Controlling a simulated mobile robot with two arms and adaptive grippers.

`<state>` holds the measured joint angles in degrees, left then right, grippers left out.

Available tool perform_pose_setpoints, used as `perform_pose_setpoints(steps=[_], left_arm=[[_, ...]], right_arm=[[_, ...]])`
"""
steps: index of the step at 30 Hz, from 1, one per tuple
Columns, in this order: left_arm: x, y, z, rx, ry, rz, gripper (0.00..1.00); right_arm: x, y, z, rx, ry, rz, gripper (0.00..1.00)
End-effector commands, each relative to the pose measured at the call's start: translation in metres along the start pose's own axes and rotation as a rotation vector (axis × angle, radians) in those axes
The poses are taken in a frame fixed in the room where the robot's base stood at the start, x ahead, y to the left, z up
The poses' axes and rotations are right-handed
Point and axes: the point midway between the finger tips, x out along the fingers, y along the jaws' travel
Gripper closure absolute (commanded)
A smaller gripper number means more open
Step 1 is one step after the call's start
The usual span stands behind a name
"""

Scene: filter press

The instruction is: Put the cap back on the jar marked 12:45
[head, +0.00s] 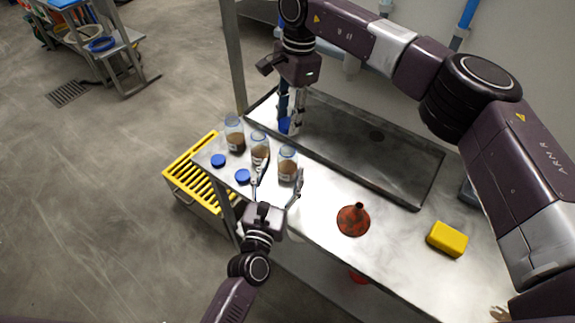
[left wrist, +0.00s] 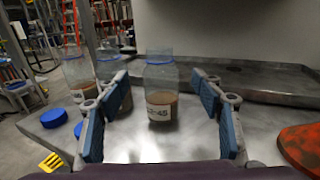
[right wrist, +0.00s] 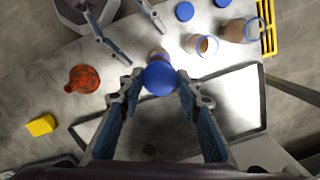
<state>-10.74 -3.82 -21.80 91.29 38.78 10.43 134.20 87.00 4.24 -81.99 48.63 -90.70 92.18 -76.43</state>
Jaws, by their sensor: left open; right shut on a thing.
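The jar labelled with a time ending in 45 (left wrist: 162,95) stands uncapped and upright on the steel bench, with brown contents; its first digits are hard to read. It is the nearest of three jars in the head view (head: 287,166). My left gripper (head: 280,178) is open, its fingers either side of this jar and apart from it in the left wrist view (left wrist: 160,92). My right gripper (head: 291,118) is shut on a blue cap (right wrist: 160,79), above the bench. In the right wrist view the cap partly hides the jar behind it.
Two other open jars (head: 235,137) (head: 259,149) stand beside it. Two blue caps (head: 218,160) (head: 242,176) lie on the bench. A red funnel (head: 353,220) and a yellow sponge (head: 446,239) lie right. A shallow steel tray (head: 400,190) runs behind.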

Motion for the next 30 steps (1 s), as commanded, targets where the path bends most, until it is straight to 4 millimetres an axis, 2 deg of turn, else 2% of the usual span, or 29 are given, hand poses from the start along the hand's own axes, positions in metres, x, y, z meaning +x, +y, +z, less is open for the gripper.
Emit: perform_pose_setpoints(steps=[3, 9, 15, 23, 26, 30], left_arm=[[0.025, 0.0, 0.001, 0.001, -0.002, 0.001, 0.4], [0.052, 0.0, 0.001, 0.001, -0.001, 0.001, 0.4], [0.063, 0.0, 0.0, 0.0, 0.0, 0.001, 0.4], [0.064, 0.0, 0.0, 0.001, 0.0, 0.0, 0.4], [0.064, 0.0, 0.0, 0.001, 0.0, 0.0, 0.47], [0.064, 0.0, 0.0, 0.001, 0.0, 0.0, 0.63]], right_arm=[[0.0, 0.0, 0.0, 0.0, 0.0, 0.0, 0.78], [0.0, 0.0, 0.0, 0.0, 0.0, 0.0, 0.78], [0.0, 0.0, 0.0, 0.0, 0.0, 0.0, 0.78], [0.0, 0.0, 0.0, 0.0, 0.0, 0.0, 0.78], [0.0, 0.0, 0.0, 0.0, 0.0, 0.0, 0.78], [0.0, 0.0, 0.0, 0.0, 0.0, 0.0, 0.78]])
